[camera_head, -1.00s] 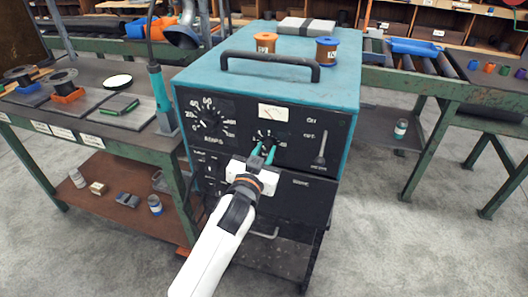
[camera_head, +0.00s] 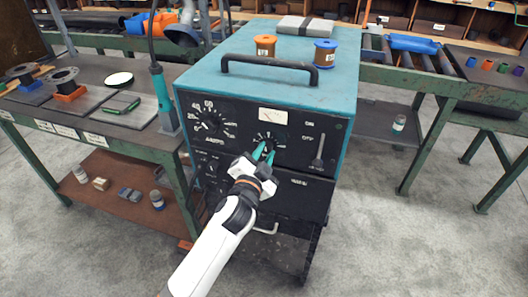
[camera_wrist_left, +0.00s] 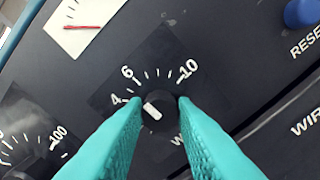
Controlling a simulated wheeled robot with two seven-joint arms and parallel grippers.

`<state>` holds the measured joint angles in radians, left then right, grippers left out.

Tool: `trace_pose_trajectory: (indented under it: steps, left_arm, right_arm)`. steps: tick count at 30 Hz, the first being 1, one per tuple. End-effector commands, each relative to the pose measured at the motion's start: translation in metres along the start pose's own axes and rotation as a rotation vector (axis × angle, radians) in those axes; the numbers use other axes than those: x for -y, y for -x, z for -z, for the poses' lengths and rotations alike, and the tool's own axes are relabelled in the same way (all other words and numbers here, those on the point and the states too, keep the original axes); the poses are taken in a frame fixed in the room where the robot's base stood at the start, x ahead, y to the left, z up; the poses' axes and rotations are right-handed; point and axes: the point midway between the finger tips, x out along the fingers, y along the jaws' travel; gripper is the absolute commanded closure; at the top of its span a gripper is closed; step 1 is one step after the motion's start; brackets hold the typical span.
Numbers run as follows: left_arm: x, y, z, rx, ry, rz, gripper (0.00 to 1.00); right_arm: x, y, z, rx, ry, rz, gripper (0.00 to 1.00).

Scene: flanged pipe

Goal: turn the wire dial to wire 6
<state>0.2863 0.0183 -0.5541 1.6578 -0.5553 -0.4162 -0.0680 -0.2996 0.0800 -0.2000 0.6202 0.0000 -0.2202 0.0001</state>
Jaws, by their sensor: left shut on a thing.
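The wire dial (camera_wrist_left: 158,112) is a small black knob with a white pointer mark, on the dark front panel of a teal machine (camera_head: 340,85). In the left wrist view the scale reads 4, 6 and 10, and the mark points up and left, roughly toward the 6. The exact alignment is hard to tell. My left gripper (camera_head: 264,154) has teal fingers shut on the sides of the knob; the fingers (camera_wrist_left: 160,125) hide part of its lower scale. My right gripper is not in view.
A larger amps dial (camera_head: 211,120) sits left of the wire dial, with a meter (camera_head: 273,115) above and a lever (camera_head: 318,150) to the right. A blue button (camera_wrist_left: 302,12) is near in the wrist view. A workbench (camera_head: 95,130) stands at the left.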

Motion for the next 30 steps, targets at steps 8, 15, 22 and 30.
trace_pose_trajectory:
  steps: [8, 15, 22, 30]
  left_arm:
    - [0.0004, 0.0, 0.0005, -0.001, -0.035, 0.001, 0.98]
    - [0.0005, 0.0, 0.0006, -0.001, -0.034, 0.001, 0.98]
    - [0.0005, 0.0, 0.0005, -0.001, -0.034, 0.001, 0.54]
    - [0.0004, 0.0015, 0.0005, 0.0, -0.033, 0.0, 0.54]
  right_arm:
    - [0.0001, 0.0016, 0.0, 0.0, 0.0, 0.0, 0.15]
    - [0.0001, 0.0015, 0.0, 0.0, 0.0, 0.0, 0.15]
    - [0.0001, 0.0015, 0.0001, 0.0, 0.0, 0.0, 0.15]
    - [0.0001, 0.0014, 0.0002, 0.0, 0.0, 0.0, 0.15]
